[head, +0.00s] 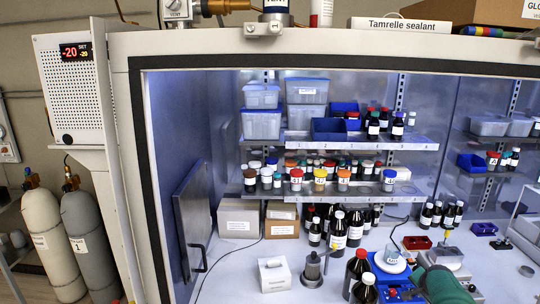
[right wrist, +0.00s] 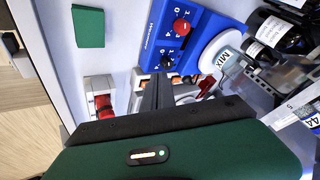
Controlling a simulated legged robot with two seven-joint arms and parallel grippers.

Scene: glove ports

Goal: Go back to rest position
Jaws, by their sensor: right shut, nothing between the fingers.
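My right gripper (head: 416,292) enters the head view at the bottom right, a green body with dark fingers. It is just beside the front of a blue stirrer (head: 381,276). In the right wrist view its two dark fingers (right wrist: 158,88) are together and hold nothing. The stirrer's blue panel (right wrist: 190,30) with a red and a black knob shows ahead of them. A beaker labelled MIX (right wrist: 224,57) is by the stirrer's white round plate (right wrist: 212,48). My left gripper is in neither view.
Dark bottles (head: 356,265) stand left of the stirrer, close to my right arm. A white box (head: 274,273) and a grey metal piece (head: 312,268) stand on the cabinet floor. Shelves (head: 340,141) hold jars and bins behind. Bare floor lies at the front left.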

